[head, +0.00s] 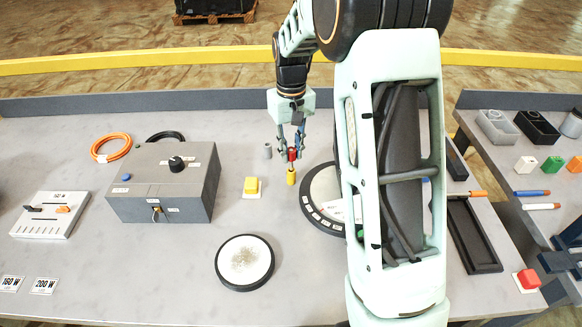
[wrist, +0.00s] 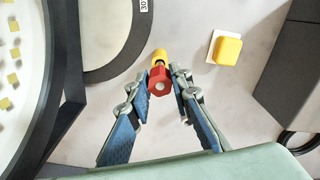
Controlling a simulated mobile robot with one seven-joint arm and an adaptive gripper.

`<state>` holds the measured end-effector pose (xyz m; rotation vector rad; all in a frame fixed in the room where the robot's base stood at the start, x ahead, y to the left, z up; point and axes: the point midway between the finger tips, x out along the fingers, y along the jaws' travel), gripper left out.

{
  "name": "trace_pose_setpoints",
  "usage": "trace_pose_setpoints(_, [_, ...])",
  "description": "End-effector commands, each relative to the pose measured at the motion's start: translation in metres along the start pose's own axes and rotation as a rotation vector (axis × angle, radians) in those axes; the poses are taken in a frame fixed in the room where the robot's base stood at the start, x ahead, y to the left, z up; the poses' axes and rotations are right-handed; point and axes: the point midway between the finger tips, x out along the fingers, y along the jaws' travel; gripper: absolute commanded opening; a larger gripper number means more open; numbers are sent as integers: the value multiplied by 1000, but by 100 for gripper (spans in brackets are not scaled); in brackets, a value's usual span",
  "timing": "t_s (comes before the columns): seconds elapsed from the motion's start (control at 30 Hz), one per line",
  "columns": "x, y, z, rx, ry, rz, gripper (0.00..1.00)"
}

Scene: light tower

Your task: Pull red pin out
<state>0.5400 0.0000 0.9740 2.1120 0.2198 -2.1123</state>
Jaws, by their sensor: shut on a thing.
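The red pin (head: 292,155) is between the fingertips of my gripper (head: 291,150). In the wrist view the red pin (wrist: 158,86) shows its round head, with a finger on each side, and my gripper (wrist: 164,76) is shut on it. A yellow holder (head: 291,176) stands upright directly below the pin. It also shows in the wrist view (wrist: 160,54), with a short dark part between it and the red. I cannot tell how deep the pin sits in the holder.
A yellow block (head: 252,186) on a white plate lies left of the holder. A grey box with a black knob (head: 176,164) stands further left. A large round dial disc (head: 313,205) is close on the right, partly behind my arm. A small grey cylinder (head: 267,151) stands behind.

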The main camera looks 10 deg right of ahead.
Motion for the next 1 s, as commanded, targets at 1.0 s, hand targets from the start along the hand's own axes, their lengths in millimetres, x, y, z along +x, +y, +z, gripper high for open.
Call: trace_pose_setpoints(1.0, [-35, 0, 0, 0, 0, 0, 0])
